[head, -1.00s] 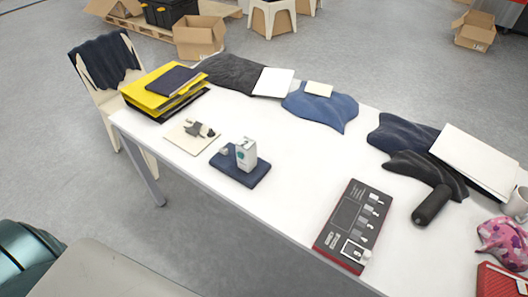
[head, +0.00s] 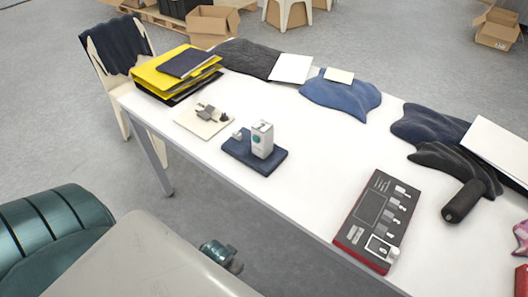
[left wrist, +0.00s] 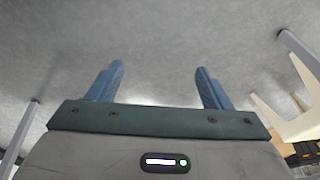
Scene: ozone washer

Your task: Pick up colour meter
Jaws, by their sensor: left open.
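A small white upright device with a teal round mark (head: 262,140) stands on a dark blue pad (head: 240,157) near the table's front left edge in the head view. It may be the colour meter; I cannot read its label. A small pale piece (head: 237,134) sits beside it on the pad. My left gripper (left wrist: 160,70) is open and empty in the left wrist view, with two blue fingers apart over grey floor. No table object lies between them. My right gripper is not in view.
On the white table (head: 315,140) lie yellow folders (head: 170,72), a beige board with small grey parts (head: 204,122), dark cloths and a red-edged black case (head: 378,220). A black cylinder (head: 463,201) lies at right. The table's middle is clear. A chair (head: 115,75) stands behind left.

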